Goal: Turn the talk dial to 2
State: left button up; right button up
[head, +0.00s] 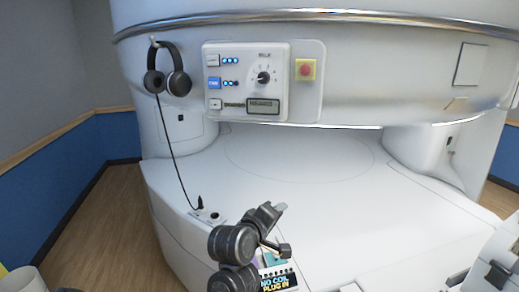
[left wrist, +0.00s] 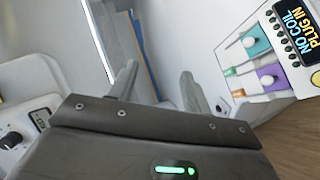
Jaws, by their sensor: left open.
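The dial (head: 263,77) is a round knob with a dark centre and marks around it, on the white control panel (head: 228,106) of the magnet's front. The label above it is blurred, and I cannot read its setting. My left gripper (head: 279,209) is low in front of the magnet, above the white bed, well below and apart from the dial. In the left wrist view its two grey fingers (left wrist: 158,85) stand apart with nothing between them. My right gripper is not in view.
Headphones (head: 168,72) hang left of the panel, their cable running down to the bed (head: 290,170). A red button (head: 306,69) sits right of the dial. A box with a "NO COIL PLUG IN" display (head: 278,283) is below my left gripper. The space before the panel is clear.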

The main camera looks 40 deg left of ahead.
pick_arm(q)
jog(key=w+a+r+n+t+y, duration=0.15)
jog(key=r+n, duration=0.25)
jog(key=r, duration=0.4)
jog(key=a+r+n+t+y, duration=0.1)
jog(key=a+r+n+t, duration=0.1)
jog(key=r+n, duration=0.45)
jog(key=n+t+y, duration=0.3)
jog(key=n, duration=0.6)
send_near(262, 80)
jog(key=b+x, duration=0.3)
jog(key=x, duration=0.4)
jog(key=shift+w+r+b, duration=0.1)
jog(key=shift+w+b, duration=0.15)
jog(key=shift+b, duration=0.05)
jog(key=shift+w+a+r, duration=0.15)
jog(key=shift+w+a, duration=0.1)
jog(key=shift+w, duration=0.25)
